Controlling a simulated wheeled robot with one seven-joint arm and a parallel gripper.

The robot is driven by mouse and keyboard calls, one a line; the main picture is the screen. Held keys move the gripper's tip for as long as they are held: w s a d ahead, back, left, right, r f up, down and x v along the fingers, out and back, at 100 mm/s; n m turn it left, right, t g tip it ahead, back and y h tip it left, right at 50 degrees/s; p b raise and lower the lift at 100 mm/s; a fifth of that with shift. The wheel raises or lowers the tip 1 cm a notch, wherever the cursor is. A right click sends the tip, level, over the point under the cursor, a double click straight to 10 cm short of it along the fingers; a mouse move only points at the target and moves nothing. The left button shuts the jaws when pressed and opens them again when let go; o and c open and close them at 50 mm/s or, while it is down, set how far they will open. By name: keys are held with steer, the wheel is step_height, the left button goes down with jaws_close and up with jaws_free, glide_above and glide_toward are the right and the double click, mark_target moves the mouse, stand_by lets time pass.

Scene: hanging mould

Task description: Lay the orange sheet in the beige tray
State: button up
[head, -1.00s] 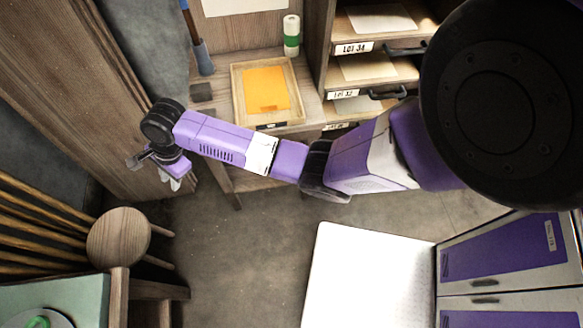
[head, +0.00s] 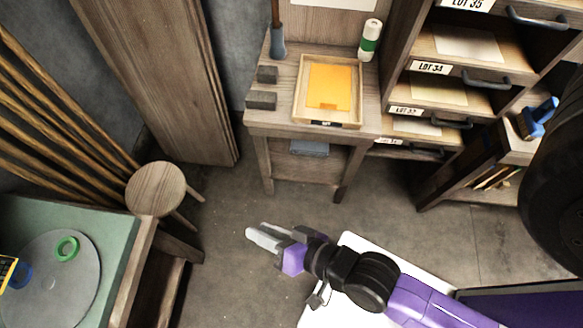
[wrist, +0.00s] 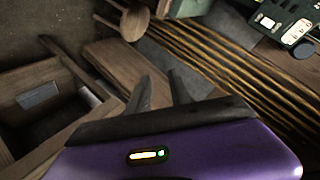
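The orange sheet (head: 329,86) lies flat inside the beige tray (head: 299,101), on the small wooden table at the back. The sheet covers much of the tray floor, with rim showing all round. My gripper (head: 256,233) is out over the floor in front of the table, well apart from the tray, pointing left. In the wrist view my gripper (wrist: 160,80) shows two dark fingers with a gap between them and nothing held. Neither tray nor sheet can be made out in the wrist view.
A green and white bottle (head: 370,40) and dark blocks (head: 262,100) flank the tray. A shelf rack with labelled slots (head: 455,95) stands right. A round stool (head: 156,188) and a green-topped bench (head: 120,235) are at left. Floor between is clear.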

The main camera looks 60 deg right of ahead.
steer(key=s+d+r+n+t, duration=0.1)
steer(key=s+d+r+n, duration=0.2)
steer(key=s+r+n, duration=0.1)
steer(key=s+d+r+n+t, duration=0.1)
steer(key=s+d+r+n, duration=0.2)
steer(key=r, duration=0.6)
steer(key=s+n, duration=0.2)
steer(key=s, duration=0.1)
steer(key=shift+s+d, duration=0.15)
steer(key=shift+d, duration=0.15)
steer(key=shift+f, duration=0.1)
step_height(320, 180, down, 6)
steer(key=b, duration=0.5)
steer(key=shift+r+b, duration=0.2)
steer(key=shift+b, duration=0.15)
